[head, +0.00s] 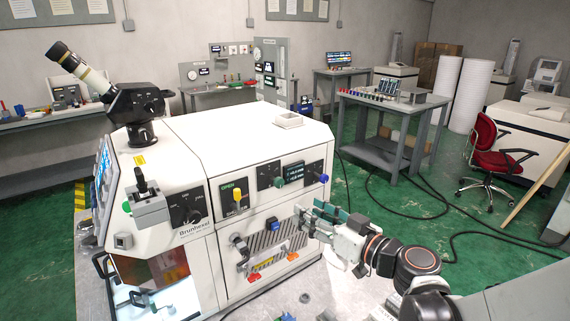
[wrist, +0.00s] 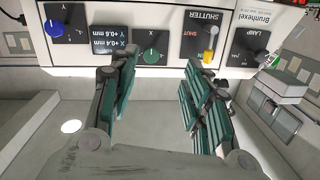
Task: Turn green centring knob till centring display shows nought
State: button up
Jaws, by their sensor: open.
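The green centring knob (head: 279,181), marked X, is on the front panel of the white machine. In the upside-down wrist view the knob (wrist: 151,56) lies ahead between my fingers. The dark centring display (wrist: 110,38) beside it seems to read X +0.4 mm and Y +0.6 mm; in the head view the display (head: 294,172) is too small to read surely. My gripper (head: 316,212) is open and empty, below and right of the knob in the head view. In the wrist view its green-padded fingers (wrist: 160,75) are apart and do not visibly touch the knob.
A blue Y knob (wrist: 57,29) and a yellow shutter knob (wrist: 208,56) flank the green knob and display. A lamp knob (head: 188,212) is farther left.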

aim_at(281, 184)
jog(key=shift+t, duration=0.3)
jog(key=x, duration=0.9)
jog(key=d+r+b+x, duration=0.1)
jog(key=x, duration=0.3)
jog(key=shift+w+a+r, duration=0.1)
jog(key=shift+w+a, duration=0.1)
jog(key=shift+w, duration=0.5)
grip_shut()
